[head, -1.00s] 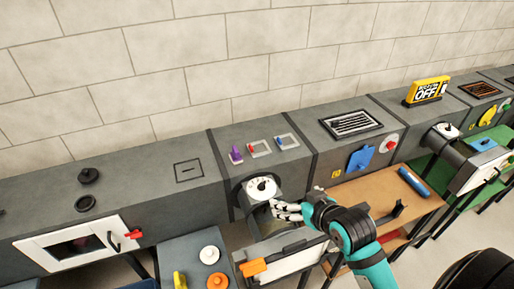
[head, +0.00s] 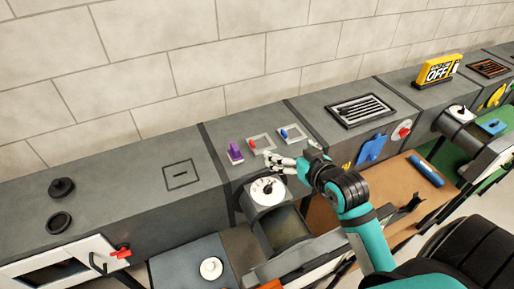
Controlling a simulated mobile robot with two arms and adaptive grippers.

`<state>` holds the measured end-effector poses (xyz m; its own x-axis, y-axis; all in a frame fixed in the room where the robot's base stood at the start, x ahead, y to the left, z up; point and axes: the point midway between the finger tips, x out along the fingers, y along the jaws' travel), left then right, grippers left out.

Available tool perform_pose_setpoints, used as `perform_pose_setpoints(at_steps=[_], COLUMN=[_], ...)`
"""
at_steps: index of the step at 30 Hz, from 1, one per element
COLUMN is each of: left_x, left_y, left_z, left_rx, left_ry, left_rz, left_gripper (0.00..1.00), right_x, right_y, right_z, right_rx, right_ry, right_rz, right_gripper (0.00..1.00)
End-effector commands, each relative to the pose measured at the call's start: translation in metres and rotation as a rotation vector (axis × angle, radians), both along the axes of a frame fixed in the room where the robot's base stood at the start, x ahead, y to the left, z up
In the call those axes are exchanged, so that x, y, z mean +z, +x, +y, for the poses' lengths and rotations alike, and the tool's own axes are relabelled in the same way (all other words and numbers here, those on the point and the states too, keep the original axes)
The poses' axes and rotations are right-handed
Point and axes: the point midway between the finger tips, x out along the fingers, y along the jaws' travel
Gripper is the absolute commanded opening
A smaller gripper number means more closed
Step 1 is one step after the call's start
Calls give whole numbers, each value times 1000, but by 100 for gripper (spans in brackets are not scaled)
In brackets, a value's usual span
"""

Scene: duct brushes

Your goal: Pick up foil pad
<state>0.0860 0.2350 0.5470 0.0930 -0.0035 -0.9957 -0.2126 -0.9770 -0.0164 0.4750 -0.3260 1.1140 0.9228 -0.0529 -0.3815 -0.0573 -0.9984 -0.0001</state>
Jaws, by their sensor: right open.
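I cannot pick out a foil pad for certain. My right gripper (head: 275,162), with pale fingertips, is open and appears empty. It shows just above the white round dial (head: 264,190), close to the red handle (head: 262,143) and the blue handle (head: 290,133) on the duct top. I cannot tell whether it touches anything. A purple upright piece (head: 235,153) stands left of these, apart from the gripper. My left gripper is out of view.
An open compartment (head: 286,228) lies below the dial. A brown board (head: 385,195) with a blue cylinder (head: 426,174) is on the right. A black-barred vent (head: 360,110) and a yellow OFF sign (head: 438,70) are further right. The duct top at left is mostly clear.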

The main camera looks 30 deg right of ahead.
Motion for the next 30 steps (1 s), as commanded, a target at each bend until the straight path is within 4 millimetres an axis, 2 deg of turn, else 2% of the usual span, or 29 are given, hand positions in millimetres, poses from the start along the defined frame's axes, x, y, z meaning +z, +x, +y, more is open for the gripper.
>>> perform_pose_setpoints(at_steps=[1,5,9,13,18,24,30], left_x=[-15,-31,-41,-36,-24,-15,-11], left_y=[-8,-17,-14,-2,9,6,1], left_z=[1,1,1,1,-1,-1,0], left_rx=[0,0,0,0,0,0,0], left_ry=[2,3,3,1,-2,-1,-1], left_rz=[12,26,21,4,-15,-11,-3], left_gripper=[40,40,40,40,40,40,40], right_x=[-15,-30,-40,-43,-54,-70,-82], right_y=[0,0,1,12,45,83,108], right_z=[0,0,0,-1,-2,-4,-6], right_rx=[0,0,0,-1,0,0,0], right_ry=[0,0,0,2,3,2,1], right_rz=[0,0,0,0,1,1,1], right_gripper=[100,100,100,100,100,100,100])
